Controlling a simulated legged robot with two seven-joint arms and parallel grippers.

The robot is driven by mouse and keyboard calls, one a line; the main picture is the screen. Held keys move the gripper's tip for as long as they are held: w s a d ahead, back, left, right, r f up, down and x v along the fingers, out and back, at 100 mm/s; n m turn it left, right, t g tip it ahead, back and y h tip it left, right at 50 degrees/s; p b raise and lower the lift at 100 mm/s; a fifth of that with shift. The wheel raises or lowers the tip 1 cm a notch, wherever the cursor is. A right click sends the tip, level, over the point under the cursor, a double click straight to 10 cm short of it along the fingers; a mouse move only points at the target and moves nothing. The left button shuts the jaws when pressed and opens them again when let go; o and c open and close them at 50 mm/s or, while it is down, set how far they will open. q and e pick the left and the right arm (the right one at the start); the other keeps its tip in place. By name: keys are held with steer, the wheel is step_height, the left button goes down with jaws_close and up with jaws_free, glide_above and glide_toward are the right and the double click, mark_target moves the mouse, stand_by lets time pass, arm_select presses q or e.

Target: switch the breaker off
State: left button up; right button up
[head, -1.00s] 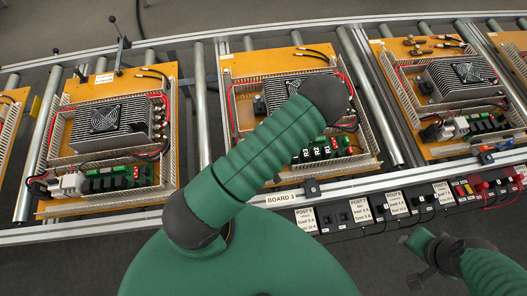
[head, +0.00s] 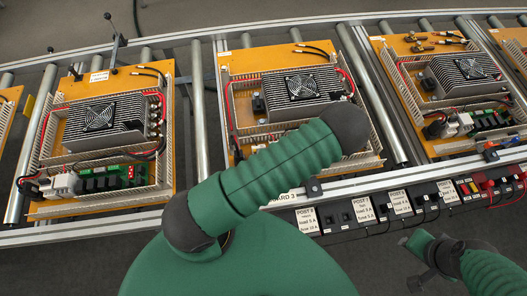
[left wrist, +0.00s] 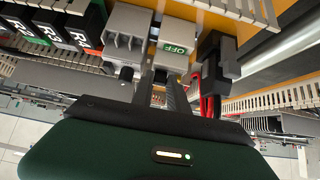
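In the left wrist view, a grey breaker with a green window reading OFF (left wrist: 178,49) sits on a board. My left gripper (left wrist: 160,82) shows there as two dark fingers close together, with a narrow gap, just in front of the breaker's lower part. I cannot tell whether the tips touch it. In the head view my green left arm hides this gripper and the lower part of the middle board (head: 240,125). My right gripper (head: 412,258) is low at the right, away from the boards; its opening is unclear.
Black relays with labels (left wrist: 75,38) stand left of the block, and red and black wires (left wrist: 208,90) run on the right. Slotted duct walls (left wrist: 275,98) border the parts. Other boards (head: 100,130) (head: 455,85) lie on the roller conveyor. A labelled post strip (head: 365,208) runs along the front rail.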

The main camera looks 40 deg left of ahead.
arm_select(q)
steer(key=o, duration=0.4)
